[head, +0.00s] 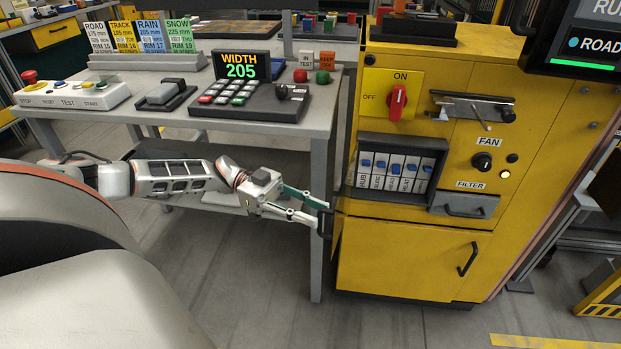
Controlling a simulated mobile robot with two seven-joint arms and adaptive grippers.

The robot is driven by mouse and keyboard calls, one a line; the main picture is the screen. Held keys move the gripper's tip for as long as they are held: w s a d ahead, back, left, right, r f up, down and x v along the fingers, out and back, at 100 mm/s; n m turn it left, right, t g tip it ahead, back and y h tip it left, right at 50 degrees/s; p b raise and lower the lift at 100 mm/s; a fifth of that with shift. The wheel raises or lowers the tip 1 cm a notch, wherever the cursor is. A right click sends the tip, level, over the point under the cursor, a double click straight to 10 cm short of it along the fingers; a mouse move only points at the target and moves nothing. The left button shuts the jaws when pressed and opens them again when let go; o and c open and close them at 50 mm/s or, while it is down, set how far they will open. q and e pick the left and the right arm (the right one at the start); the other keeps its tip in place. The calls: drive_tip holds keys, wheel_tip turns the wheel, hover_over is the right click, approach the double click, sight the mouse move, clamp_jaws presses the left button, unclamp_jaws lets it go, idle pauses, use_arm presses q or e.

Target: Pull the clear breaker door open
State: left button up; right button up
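The breaker box (441,150) is a dark-framed recess in the front of the yellow cabinet, with a row of blue-topped breaker switches (396,167) inside. Its clear door cannot be made out as a separate pane in this view. My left gripper (325,216) reaches in from the left, at the cabinet's left front edge, lower than the breakers and to their left. A dark upright piece shows at its fingertips; I cannot tell whether it is finger pads or a handle, or whether the fingers are closed on it. My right gripper is not in view.
The yellow cabinet (400,260) also carries a red rotary switch (397,101), a metal lever (475,108), a fan knob (482,161) and a filter drawer (464,205). A grey table (300,125) with a keypad console stands to the left, its leg close behind my gripper.

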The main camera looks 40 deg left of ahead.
use_arm(q)
drive_tip(key=shift+s+f, duration=0.1)
drive_tip(key=shift+f, duration=0.05)
drive_tip(key=v, duration=1.2)
drive_tip(key=shift+d, duration=0.1)
idle(0.5)
